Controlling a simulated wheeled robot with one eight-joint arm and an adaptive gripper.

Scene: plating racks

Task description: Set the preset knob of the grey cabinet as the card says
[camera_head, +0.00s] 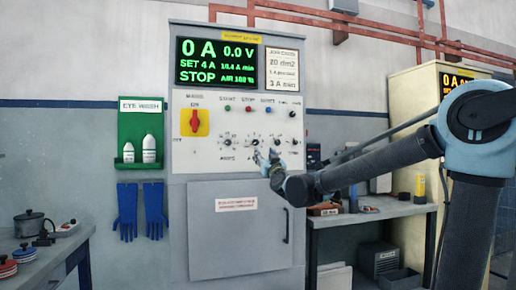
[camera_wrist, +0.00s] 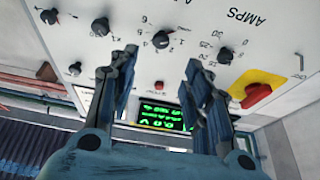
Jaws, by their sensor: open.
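The grey cabinet (camera_head: 180,222) stands at the centre with a white knob panel. Its card (camera_head: 283,70), right of the display, seems to read 20 dm2, a small A per dm2 line, and 3 A min. Several black knobs sit on the panel, including the AMPS knob (camera_wrist: 225,55) and a numbered knob (camera_wrist: 160,40). I cannot tell which is the preset knob. My gripper (camera_wrist: 160,60) is open and empty at the panel's lower part. In the wrist view the numbered knob appears between and just beyond its fingertips. In the head view my gripper (camera_head: 266,158) partly covers that area.
The display (camera_head: 217,63) reads 0 A, 0.0 V, SET 4 A, STOP. A red switch (camera_head: 194,121) and coloured buttons share the panel. The cabinet door (camera_head: 235,250) has a handle. Benches stand on both sides, and a yellowish cabinet (camera_head: 415,90) stands at the right.

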